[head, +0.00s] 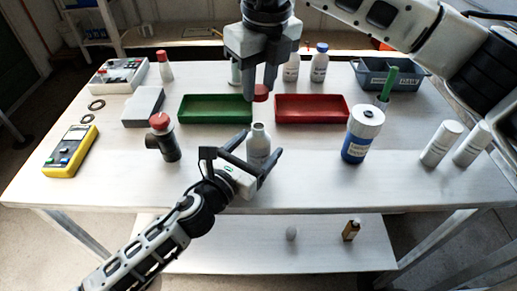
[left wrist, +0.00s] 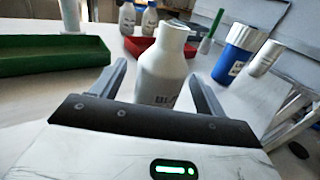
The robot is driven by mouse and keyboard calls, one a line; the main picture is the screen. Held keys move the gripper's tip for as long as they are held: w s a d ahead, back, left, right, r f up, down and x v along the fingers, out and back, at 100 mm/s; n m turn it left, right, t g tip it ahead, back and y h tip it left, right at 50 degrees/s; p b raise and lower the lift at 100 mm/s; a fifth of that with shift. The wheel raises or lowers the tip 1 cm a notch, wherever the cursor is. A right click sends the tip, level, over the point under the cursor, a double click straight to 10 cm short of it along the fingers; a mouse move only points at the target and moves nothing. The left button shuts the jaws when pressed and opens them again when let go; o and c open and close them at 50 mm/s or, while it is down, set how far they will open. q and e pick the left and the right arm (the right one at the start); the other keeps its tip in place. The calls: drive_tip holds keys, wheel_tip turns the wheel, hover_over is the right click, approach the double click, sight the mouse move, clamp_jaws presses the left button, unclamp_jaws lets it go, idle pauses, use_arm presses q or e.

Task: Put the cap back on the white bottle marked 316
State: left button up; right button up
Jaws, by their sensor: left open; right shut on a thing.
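The white bottle (head: 258,147) stands upright and uncapped near the table's front middle. In the left wrist view the white bottle (left wrist: 160,75) is between the fingers, and its dark marking is partly hidden by my gripper body. My left gripper (head: 264,143) is open around the bottle, one finger on each side, with a visible gap on the right; it also shows in the left wrist view (left wrist: 157,75). My right gripper (head: 261,88) points down, shut on a red cap (head: 261,94), held above and a little behind the bottle's neck.
A green tray (head: 216,122) and a red tray (head: 347,110) lie behind the bottle. A dark red-topped fitting (head: 167,147) stands to the left, a blue-and-white container (head: 356,153) to the right. Two white cylinders (head: 441,143) stand at the right. The table front is mostly clear.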

use_arm(q)
drive_tip(key=shift+w+d, duration=0.2)
drive_tip(key=shift+w, duration=0.05)
drive_tip(key=c, duration=1.4)
drive_tip(key=shift+c, duration=0.2)
use_arm(e)
hover_over(258, 125)
drive_tip(key=shift+s+d+f, duration=0.1)
drive_tip(key=shift+s+f, duration=0.05)
drive_tip(key=shift+f, duration=2.35)
drive_tip(key=shift+f, duration=0.9)
drive_tip(key=shift+f, duration=0.55)
